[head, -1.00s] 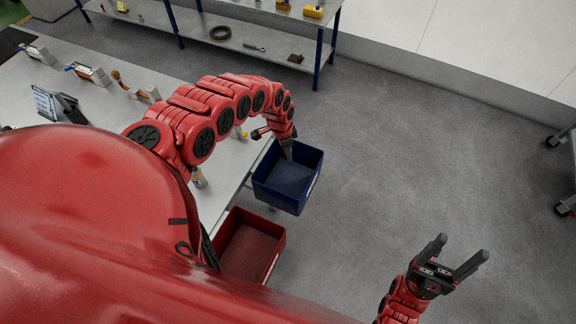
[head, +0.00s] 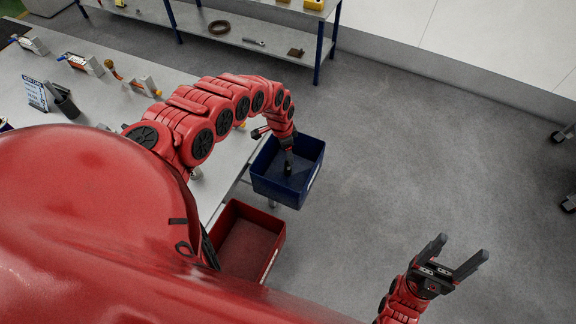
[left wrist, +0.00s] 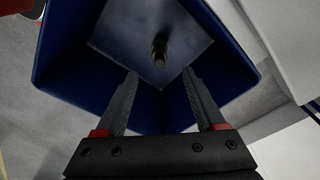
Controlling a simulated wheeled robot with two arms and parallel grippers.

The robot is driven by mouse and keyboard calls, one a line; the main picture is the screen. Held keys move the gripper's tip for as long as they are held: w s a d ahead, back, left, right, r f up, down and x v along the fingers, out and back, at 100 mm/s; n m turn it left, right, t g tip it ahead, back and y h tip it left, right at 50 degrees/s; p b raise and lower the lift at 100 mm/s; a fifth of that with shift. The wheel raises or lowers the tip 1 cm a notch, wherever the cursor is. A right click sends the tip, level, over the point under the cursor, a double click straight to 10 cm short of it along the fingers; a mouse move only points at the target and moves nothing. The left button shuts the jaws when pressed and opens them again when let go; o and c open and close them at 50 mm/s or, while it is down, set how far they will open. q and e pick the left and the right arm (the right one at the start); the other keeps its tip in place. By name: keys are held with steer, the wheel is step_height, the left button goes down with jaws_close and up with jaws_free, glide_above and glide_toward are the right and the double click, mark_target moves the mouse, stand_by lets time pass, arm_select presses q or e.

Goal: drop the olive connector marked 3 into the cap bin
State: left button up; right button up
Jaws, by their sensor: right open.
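The olive connector (left wrist: 159,50) shows in the left wrist view inside the blue bin (left wrist: 237,60), beyond my left fingertips and apart from them. I cannot tell whether it rests on the bin floor, and its mark is not readable. My left gripper (left wrist: 160,74) is open, its two fingers spread with nothing between them. In the head view my left gripper (head: 288,160) points down into the blue bin (head: 279,190). No label tells which bin is the cap bin. My right gripper (head: 460,258) is open and empty over the floor at lower right.
A red bin (head: 270,262) stands beside the blue one, at the bench edge. The grey bench (head: 150,70) holds several fixtures and a small sign (head: 36,94). A shelf (head: 270,40) with parts stands behind.

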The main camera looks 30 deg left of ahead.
arm_select(q)
steer(key=shift+a+r, duration=0.1)
steer(key=shift+r, duration=0.45)
step_height(320, 180, up, 16)
steer(key=s+a+p, duration=0.1)
steer(key=p, duration=0.8)
steer(key=shift+s, duration=0.25)
